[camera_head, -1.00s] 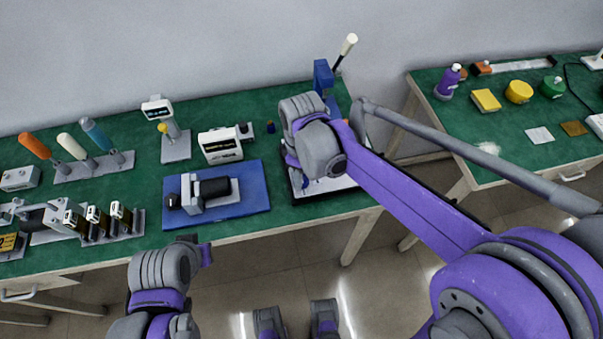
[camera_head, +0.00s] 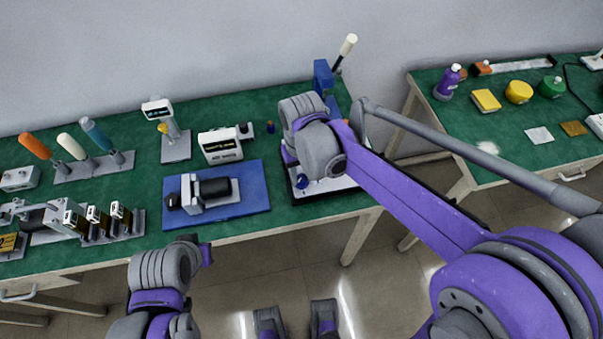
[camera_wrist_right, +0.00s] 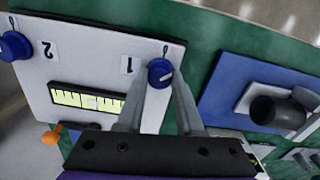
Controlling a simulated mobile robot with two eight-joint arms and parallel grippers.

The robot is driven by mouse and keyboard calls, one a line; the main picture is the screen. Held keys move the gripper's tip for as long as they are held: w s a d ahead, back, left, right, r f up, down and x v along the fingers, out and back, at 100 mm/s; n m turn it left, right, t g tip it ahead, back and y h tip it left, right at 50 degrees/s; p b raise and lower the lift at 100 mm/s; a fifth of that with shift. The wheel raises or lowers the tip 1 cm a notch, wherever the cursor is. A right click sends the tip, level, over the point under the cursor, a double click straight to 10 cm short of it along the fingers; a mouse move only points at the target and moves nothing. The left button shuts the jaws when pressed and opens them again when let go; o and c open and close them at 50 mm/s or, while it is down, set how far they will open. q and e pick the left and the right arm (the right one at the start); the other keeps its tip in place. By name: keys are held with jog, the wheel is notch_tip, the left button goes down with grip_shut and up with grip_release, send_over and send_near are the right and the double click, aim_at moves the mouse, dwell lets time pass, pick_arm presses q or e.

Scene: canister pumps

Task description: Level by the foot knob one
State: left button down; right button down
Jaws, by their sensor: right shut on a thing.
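Foot knob one (camera_wrist_right: 160,73) is a round blue knob with a pale mark on its top, at a corner of a white plate (camera_wrist_right: 98,60) beside a label "1". In the right wrist view the fingers of my right gripper (camera_wrist_right: 160,88) stand on either side of it, shut on it. A yellow level vial (camera_wrist_right: 88,100) lies on the plate; its bubble is too small to read surely. Blue knob two (camera_wrist_right: 14,46) sits at the left. In the head view my right wrist covers much of the plate. My left gripper (camera_head: 205,253) hangs before the table, its fingers unclear.
A blue mat (camera_head: 255,180) with a dark pump lies left of the plate. An orange knob (camera_wrist_right: 50,135) is near the plate's other side. Bottles and tool handles stand on the green bench (camera_head: 100,195). A second bench (camera_head: 510,150) is at the right.

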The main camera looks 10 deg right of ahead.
aim_at(302, 178)
jog(key=m, duration=0.5)
jog(key=shift+m, duration=0.3)
dwell(0.4)
jog(key=c, duration=0.5)
grip_release()
jog(key=shift+c, duration=0.2)
jog(key=shift+r, duration=0.1)
notch_tip(302, 178, up, 11)
jog(key=p, duration=0.1)
